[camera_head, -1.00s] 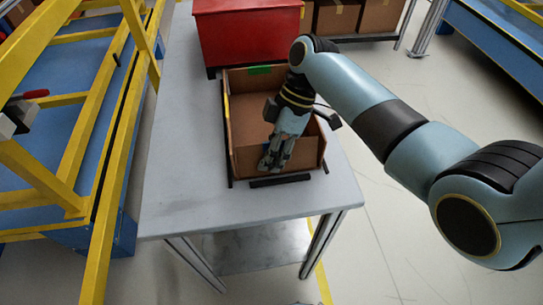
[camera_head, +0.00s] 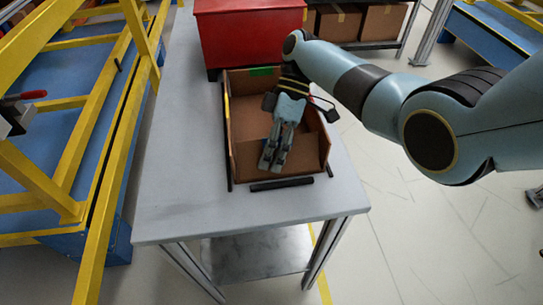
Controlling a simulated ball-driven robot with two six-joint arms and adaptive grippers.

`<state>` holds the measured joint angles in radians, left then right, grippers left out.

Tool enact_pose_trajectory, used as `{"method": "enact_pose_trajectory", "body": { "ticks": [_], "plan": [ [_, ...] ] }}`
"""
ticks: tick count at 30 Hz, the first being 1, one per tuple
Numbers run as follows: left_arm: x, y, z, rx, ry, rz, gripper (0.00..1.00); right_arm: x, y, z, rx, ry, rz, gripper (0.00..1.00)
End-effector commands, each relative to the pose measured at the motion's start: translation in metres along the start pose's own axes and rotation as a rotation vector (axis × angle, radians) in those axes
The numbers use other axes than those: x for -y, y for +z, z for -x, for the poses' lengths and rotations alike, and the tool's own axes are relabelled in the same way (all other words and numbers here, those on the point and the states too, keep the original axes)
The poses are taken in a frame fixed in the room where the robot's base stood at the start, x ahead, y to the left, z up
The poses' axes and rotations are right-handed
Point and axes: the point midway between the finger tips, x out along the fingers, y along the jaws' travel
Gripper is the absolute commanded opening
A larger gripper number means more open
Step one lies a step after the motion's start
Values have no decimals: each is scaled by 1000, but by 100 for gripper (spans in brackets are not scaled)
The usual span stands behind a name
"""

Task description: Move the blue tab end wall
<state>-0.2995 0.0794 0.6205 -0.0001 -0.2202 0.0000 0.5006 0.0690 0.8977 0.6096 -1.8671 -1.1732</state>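An open cardboard box (camera_head: 235,150) sits on the grey table, its near end toward me. A green tab (camera_head: 262,71) marks its far end wall and a yellow tab shows on its left wall. My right gripper (camera_head: 271,168) points down into the near part of the box, by the near end wall (camera_head: 305,168). Its two fingers lie close together; I cannot tell whether they are shut or touch the wall. No blue tab shows clearly; the gripper covers part of that end. My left gripper is out of view.
A red bin (camera_head: 248,35) stands just behind the box. Dark strips (camera_head: 282,184) edge the box on the grey table (camera_head: 180,200). Yellow and blue framework (camera_head: 110,150) stands at the left. The table's front and left areas are clear.

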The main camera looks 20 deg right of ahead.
Motion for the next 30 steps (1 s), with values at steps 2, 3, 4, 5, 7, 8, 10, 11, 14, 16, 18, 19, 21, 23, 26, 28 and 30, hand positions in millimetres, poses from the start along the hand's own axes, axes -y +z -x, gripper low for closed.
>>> {"method": "enact_pose_trajectory", "body": {
  "ticks": [2,3,4,5,7,8,10,11,14,16,18,19,21,23,26,28,30],
  "plan": [
    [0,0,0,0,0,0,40,0,0,0,0,-1,0,0],
    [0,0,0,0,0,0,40,0,0,0,0,0,0,0],
    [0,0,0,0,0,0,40,0,0,0,0,0,0,9],
    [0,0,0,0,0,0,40,0,0,0,0,0,0,13],
    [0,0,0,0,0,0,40,0,0,0,0,0,0,22],
    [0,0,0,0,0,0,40,0,0,0,0,0,0,26],
    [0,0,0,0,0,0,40,0,0,0,0,0,0,28],
    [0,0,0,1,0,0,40,0,0,0,0,0,0,28],
    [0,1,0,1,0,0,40,0,0,0,0,0,0,28],
    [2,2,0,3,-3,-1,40,0,0,0,0,1,0,28],
    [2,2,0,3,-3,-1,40,0,0,0,0,1,0,28],
    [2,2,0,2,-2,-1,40,0,0,0,0,1,0,28],
    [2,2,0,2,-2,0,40,0,0,0,0,1,0,28],
    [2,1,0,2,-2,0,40,0,0,0,0,3,1,28],
    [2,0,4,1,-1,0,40,2,0,0,1,19,8,28],
    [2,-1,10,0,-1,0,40,4,0,1,1,49,19,28],
    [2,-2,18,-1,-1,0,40,8,0,1,0,93,38,28]
  ]
}}
